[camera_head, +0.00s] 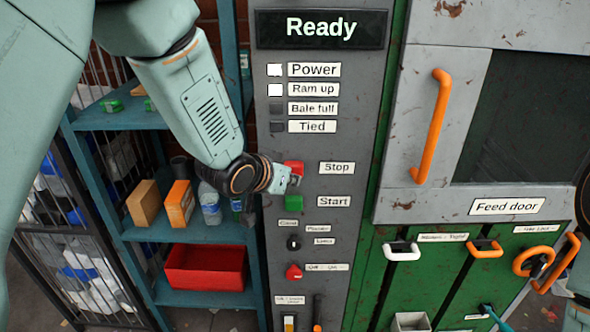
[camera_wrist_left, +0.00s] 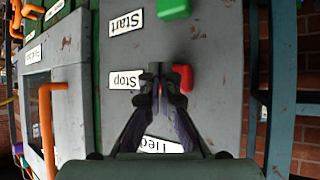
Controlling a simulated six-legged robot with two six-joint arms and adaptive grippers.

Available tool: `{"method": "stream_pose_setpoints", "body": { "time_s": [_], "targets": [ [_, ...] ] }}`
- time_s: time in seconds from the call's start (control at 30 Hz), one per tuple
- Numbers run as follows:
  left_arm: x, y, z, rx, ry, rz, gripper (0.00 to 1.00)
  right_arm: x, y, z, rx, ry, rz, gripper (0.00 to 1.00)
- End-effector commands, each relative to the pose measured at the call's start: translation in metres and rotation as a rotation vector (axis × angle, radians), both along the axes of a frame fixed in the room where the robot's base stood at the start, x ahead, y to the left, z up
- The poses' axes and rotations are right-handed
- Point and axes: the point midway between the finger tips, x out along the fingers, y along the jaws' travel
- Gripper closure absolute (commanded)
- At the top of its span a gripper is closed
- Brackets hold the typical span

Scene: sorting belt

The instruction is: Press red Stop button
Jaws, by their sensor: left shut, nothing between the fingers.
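The red Stop button (camera_head: 293,166) is on the grey control panel, left of the Stop label (camera_head: 337,168). My left gripper (camera_head: 293,181) is shut and empty in front of the panel, at the lower edge of the button, and hides part of it. In the left wrist view the red button (camera_wrist_left: 183,77) shows just right of my shut fingertips (camera_wrist_left: 157,72). I cannot tell whether the fingertips touch it. The Stop label (camera_wrist_left: 125,79) lies to their left.
The green Start button (camera_head: 293,202) is just below the Stop button. The display (camera_head: 321,29) reads "Ready"; the Power and Ram up lamps are lit. A red knob (camera_head: 293,272) is lower on the panel. Shelves with a red bin (camera_head: 205,280) stand left.

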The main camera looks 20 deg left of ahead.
Motion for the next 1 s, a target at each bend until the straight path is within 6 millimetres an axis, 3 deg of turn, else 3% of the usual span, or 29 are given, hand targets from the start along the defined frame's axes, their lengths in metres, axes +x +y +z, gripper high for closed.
{"method": "stream_pose_setpoints", "body": {
  "time_s": [1.0],
  "targets": [
    [0.011, 0.003, 0.0, -0.001, -0.001, 0.001, 1.0, 0.0, 0.0, 0.003, 0.0, 0.0, 0.0, 0.6]
  ]
}}
